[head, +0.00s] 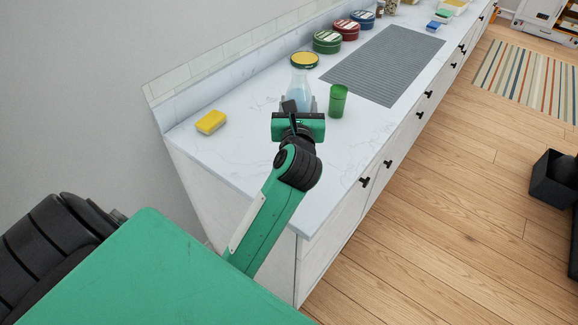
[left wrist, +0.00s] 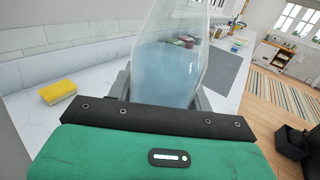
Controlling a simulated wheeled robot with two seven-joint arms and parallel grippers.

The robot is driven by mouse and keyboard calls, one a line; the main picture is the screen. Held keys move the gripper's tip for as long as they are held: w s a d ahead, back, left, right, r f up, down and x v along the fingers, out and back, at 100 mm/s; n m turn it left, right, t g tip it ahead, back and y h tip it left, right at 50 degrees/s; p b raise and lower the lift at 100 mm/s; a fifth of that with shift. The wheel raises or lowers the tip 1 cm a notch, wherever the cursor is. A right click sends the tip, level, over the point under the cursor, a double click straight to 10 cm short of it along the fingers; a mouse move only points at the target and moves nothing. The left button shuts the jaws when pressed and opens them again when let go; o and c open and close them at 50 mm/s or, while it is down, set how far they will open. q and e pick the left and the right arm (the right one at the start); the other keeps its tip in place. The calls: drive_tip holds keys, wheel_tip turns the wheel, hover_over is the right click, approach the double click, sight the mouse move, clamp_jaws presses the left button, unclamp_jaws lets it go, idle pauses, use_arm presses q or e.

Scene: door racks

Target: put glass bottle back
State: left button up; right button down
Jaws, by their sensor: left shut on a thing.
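In the left wrist view the bottle (left wrist: 170,62) fills the middle, between the two fingers. My left gripper (head: 299,105) reaches in from the near end of the counter and is shut on the bottle's body. The gripper also shows in the left wrist view (left wrist: 165,92). The bottle's base is hidden behind the gripper, so I cannot tell if it touches the counter. My right gripper is not in view.
A green cup (head: 338,101) stands close to the right of the bottle. A yellow sponge (head: 211,122) lies to the left. Green (head: 327,42), red (head: 346,30) and blue tins stand by the backsplash. A grey ribbed mat (head: 385,65) lies beyond. A dark bin (head: 555,180) is on the floor.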

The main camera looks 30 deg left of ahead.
use_arm(q)
drive_tip(key=w+a+r+n+g+y+b, duration=0.3)
drive_tip(key=a+r+n+g+y+b, duration=0.1)
drive_tip(key=a+r, duration=0.15)
drive_tip(key=shift+d+f+p, duration=0.15)
drive_tip(key=shift+f+p, duration=1.05)
drive_tip(key=shift+f, duration=8.5)
drive_tip(key=shift+f, duration=0.15)
drive_tip(key=o, duration=1.3)
drive_tip(key=shift+o, duration=0.2)
